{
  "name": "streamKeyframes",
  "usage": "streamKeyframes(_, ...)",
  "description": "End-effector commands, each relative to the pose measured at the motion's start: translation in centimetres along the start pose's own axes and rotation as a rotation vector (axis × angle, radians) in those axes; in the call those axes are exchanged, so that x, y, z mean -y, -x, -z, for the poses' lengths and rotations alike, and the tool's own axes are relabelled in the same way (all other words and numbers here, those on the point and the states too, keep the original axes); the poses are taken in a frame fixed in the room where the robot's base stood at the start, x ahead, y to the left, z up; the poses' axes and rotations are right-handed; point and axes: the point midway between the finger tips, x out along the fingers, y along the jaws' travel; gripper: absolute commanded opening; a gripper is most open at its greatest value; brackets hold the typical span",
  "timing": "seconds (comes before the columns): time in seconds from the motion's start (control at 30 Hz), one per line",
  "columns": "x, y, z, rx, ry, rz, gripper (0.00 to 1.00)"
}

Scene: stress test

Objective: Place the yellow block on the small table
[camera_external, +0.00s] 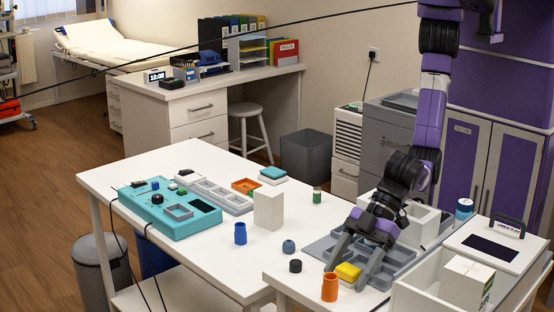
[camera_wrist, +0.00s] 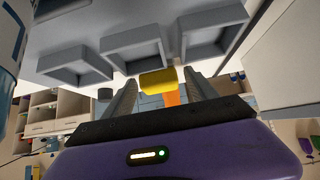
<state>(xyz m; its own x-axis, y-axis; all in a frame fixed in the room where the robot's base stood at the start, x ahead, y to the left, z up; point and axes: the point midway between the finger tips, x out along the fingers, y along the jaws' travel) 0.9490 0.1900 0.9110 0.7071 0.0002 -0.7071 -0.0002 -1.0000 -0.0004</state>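The yellow block (camera_external: 348,271) is at the front edge of the grey compartment tray (camera_external: 314,247). It lies between the two fingertips of my gripper (camera_external: 345,272), which points down at the tray. In the wrist view the block (camera_wrist: 158,82) shows between the tips of my gripper (camera_wrist: 159,85), with little or no gap on either side. I cannot tell whether the fingers press on it, or whether it rests on the tray or is raised. The tray stands on a white table (camera_external: 283,281) at the front right.
An orange cup (camera_external: 330,288) stands just in front of the block, with a black cylinder (camera_external: 295,266) to the left. A white open box (camera_external: 421,293) is at right. The larger white table (camera_external: 130,180) holds a teal panel (camera_external: 183,223), a white block (camera_external: 268,209) and a blue cup (camera_external: 240,233).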

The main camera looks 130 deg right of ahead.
Motion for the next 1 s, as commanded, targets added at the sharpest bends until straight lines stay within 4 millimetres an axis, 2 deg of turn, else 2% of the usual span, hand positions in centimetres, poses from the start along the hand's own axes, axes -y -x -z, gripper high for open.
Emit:
streamKeyframes(0.27, 0.0, 0.9, 0.2, -0.001, 0.000, 0.000, 0.67)
streamKeyframes(0.37, 0.1, 2.3, 0.3, -0.003, 0.000, 0.001, 0.67)
streamKeyframes(0.7, 0.1, 9.1, 0.3, -0.003, 0.001, 0.001, 0.67)
streamKeyframes(0.83, 0.1, 10.9, 0.3, -0.002, 0.000, 0.000, 0.67)
streamKeyframes(1.0, 0.0, 12.1, 0.2, 0.000, 0.000, 0.000, 0.67)
